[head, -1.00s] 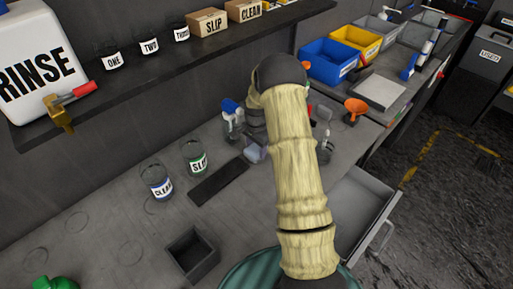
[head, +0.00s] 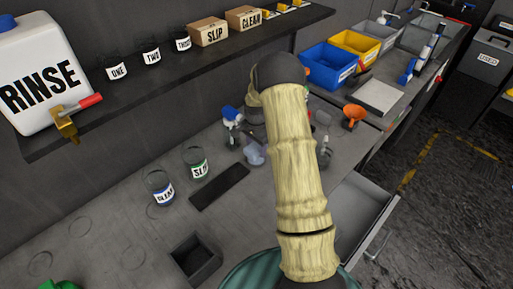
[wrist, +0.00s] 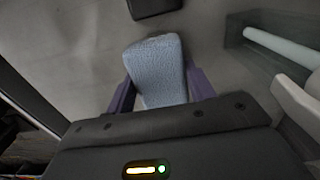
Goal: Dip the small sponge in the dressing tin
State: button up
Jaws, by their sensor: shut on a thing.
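My gripper (wrist: 162,86) is shut on the small sponge (wrist: 157,62), a pale blue block held between two purple fingers in the wrist view. The sponge's far end sticks out beyond the fingertips, over a grey surface. In the head view my arm hides most of the gripper; a pale bluish-purple shape beside the arm may be its fingers and the sponge. I cannot pick out a dressing tin for certain. A dark object (wrist: 153,6) is cut off at the top of the wrist view, apart from the sponge.
On the bench are jars labelled CLEAN (head: 160,188) and SLIP (head: 196,164), a black mat (head: 219,187) and an open dark square box (head: 195,262). A drawer (head: 355,210) is open at right.

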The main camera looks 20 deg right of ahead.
aim_at(256, 146)
jog(key=shift+r+p, duration=0.8)
jog(key=shift+r, duration=0.75)
jog(key=shift+f, duration=0.1)
